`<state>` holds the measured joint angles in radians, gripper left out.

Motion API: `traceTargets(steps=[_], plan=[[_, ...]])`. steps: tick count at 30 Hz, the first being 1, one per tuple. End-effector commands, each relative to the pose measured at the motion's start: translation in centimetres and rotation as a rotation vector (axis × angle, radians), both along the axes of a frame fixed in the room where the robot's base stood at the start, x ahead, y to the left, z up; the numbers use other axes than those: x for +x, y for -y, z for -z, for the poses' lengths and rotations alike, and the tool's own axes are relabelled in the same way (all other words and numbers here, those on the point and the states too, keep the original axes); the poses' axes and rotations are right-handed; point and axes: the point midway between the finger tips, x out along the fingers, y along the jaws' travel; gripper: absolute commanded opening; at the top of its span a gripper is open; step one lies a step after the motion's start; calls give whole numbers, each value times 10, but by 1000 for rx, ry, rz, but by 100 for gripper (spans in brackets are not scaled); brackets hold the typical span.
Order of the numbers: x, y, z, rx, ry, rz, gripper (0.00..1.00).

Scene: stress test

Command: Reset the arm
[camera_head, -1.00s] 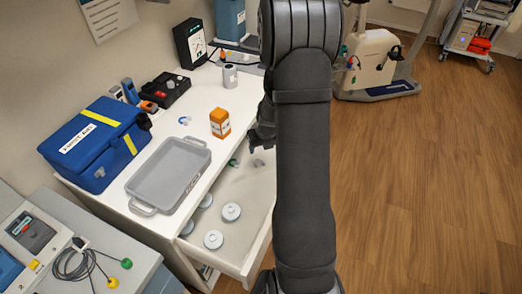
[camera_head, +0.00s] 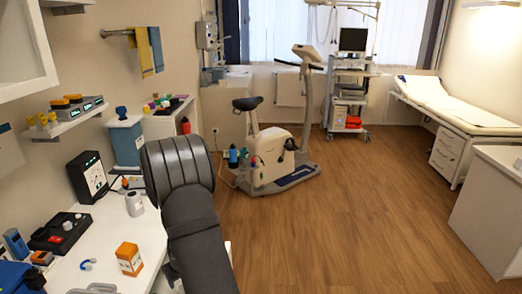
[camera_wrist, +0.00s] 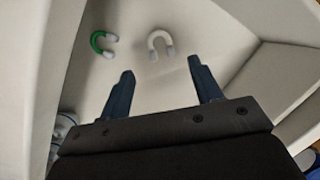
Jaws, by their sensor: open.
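My gripper (camera_wrist: 161,92) shows in the wrist view with its two dark fingers spread apart and nothing between them. It is over the open white drawer (camera_wrist: 230,30). Inside the drawer, beyond the fingertips, lie a white horseshoe-shaped piece (camera_wrist: 160,42) and a green one with pale ends (camera_wrist: 101,44). Neither touches the fingers. Round pale lids (camera_wrist: 62,128) show at the left edge, partly hidden by the gripper. In the head view my arm covers the drawer area, and the gripper itself is out of sight.
On the white counter stand an orange box (camera_head: 129,258), a grey cylinder (camera_head: 134,204), a black device (camera_head: 88,177) and a blue bag (camera_head: 22,278) at the lower left. An exercise bike (camera_head: 272,155) stands farther back. The wooden floor (camera_head: 350,220) to the right is clear.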

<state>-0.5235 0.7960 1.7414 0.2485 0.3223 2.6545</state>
Motion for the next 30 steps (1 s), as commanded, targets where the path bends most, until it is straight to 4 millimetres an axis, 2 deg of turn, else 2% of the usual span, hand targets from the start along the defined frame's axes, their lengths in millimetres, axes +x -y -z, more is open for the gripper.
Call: traceTargets(steps=[9,15,20,30], plan=[[9,-10,45,0,-2,1,59],[14,-15,64,1,1,0,59],[15,-15,73,2,0,1,59],[15,-15,68,1,1,0,59]])
